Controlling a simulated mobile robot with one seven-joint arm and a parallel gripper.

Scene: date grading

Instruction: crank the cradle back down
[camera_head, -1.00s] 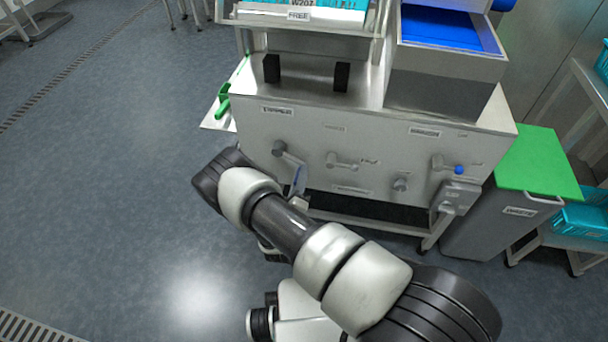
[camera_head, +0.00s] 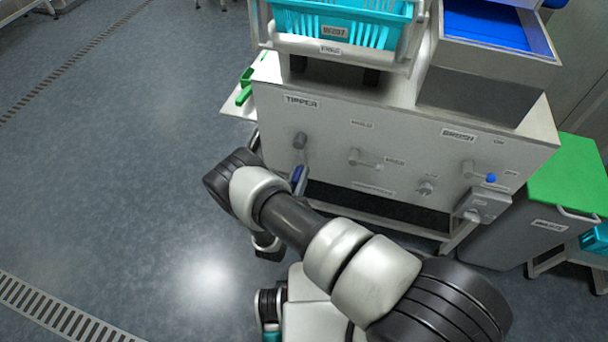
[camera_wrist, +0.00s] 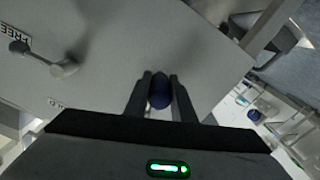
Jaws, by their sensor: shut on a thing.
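The cradle (camera_head: 352,50) is a pale frame on top of the steel machine, holding a turquoise crate (camera_head: 345,22). It sits low over two dark posts (camera_head: 298,63), whose tops it hides. The crank hub (camera_head: 300,140) is under the TIPPER label on the front panel. Its blue handle (camera_head: 298,174) hangs below the hub, partly hidden by my arm. In the wrist view my gripper (camera_wrist: 160,78) is shut on the dark blue handle, a finger on each side. In the head view my fingers are hidden.
More controls are on the panel: a middle lever (camera_head: 365,160), a small knob (camera_head: 426,187) and a blue-ended lever (camera_head: 480,174). A blue-lined tray (camera_head: 485,75) stands at the top right. A green-lidded bin (camera_head: 570,180) is at the right. Floor to the left is clear.

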